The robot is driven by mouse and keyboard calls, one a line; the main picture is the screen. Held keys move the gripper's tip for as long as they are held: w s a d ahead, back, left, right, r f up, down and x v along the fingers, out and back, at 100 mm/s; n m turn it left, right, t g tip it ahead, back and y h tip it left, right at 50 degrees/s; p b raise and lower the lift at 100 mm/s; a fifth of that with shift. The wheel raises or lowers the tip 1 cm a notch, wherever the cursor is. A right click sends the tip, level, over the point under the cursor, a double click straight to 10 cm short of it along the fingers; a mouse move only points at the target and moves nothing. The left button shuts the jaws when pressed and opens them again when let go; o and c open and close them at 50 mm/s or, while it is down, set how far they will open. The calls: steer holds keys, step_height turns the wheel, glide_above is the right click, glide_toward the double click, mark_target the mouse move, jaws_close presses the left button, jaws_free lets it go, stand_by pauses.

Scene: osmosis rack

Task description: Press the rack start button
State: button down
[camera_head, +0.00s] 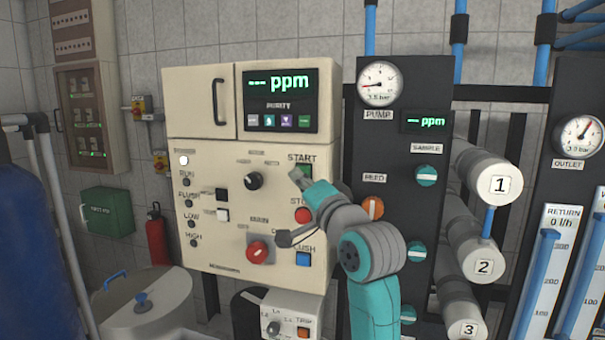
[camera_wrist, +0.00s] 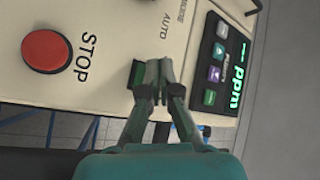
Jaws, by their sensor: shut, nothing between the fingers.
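The green start button (camera_head: 306,171) sits under the START label at the upper right of the cream control panel (camera_head: 225,240). In the wrist view the green start button (camera_wrist: 137,76) shows partly, behind my fingertips. My gripper (camera_head: 297,174) is shut and empty, with its tips right at the button in both views. It also shows in the wrist view (camera_wrist: 152,72). I cannot tell whether the tips touch the button or how far it is pushed in. The tips cover part of it.
The red stop button (camera_head: 303,215) is below start and also shows in the wrist view (camera_wrist: 46,51). A black selector knob (camera_head: 253,181), a red rotary switch (camera_head: 259,251) and a blue button (camera_head: 303,259) are nearby. The display (camera_head: 280,100) reads "--- ppm".

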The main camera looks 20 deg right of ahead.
steer(key=shift+w, duration=0.1)
stand_by(0.7)
steer(key=shift+w+d, duration=0.25)
steer(key=shift+w+d, duration=0.3)
steer(key=shift+w, duration=0.05)
stand_by(0.9)
stand_by(0.4)
steer(key=shift+s+a, duration=0.55)
steer(key=shift+s, duration=0.15)
steer(key=shift+s+a, duration=0.75)
steer(key=shift+s, duration=0.3)
steer(key=shift+s+a, duration=0.7)
steer(key=shift+s, duration=0.3)
